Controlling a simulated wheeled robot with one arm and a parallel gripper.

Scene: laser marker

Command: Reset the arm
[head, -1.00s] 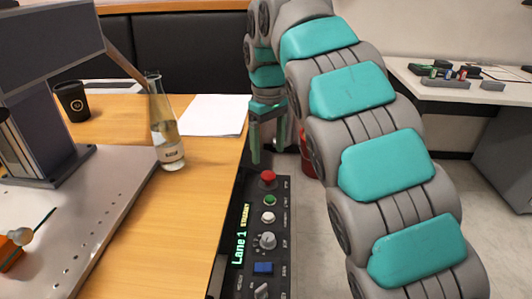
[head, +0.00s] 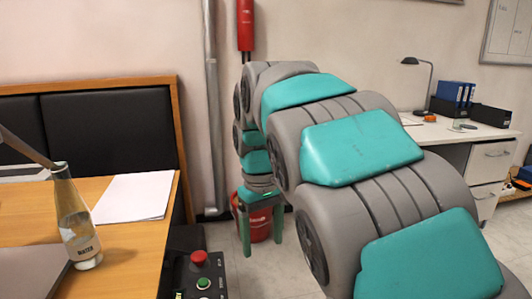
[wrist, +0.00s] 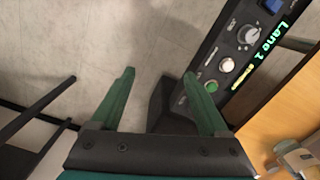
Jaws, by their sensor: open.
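My gripper (head: 262,231) hangs at the end of my teal and grey arm, in the middle of the head view, pointing down. Its two green fingers are apart with nothing between them. In the wrist view my gripper (wrist: 166,92) is also open and empty above the grey floor. The control panel (head: 190,275) is left of and below my gripper in the head view, with its red button (head: 199,257) and green button (head: 203,283). The panel also shows in the wrist view (wrist: 238,78), where the right finger overlaps its edge. The red button is not visible there.
A wooden table (head: 135,243) at left holds a glass bottle (head: 77,225) and white paper (head: 134,197). A red bucket (head: 254,222) stands on the floor behind my gripper. A desk (head: 470,130) with a lamp and binders stands at the back right.

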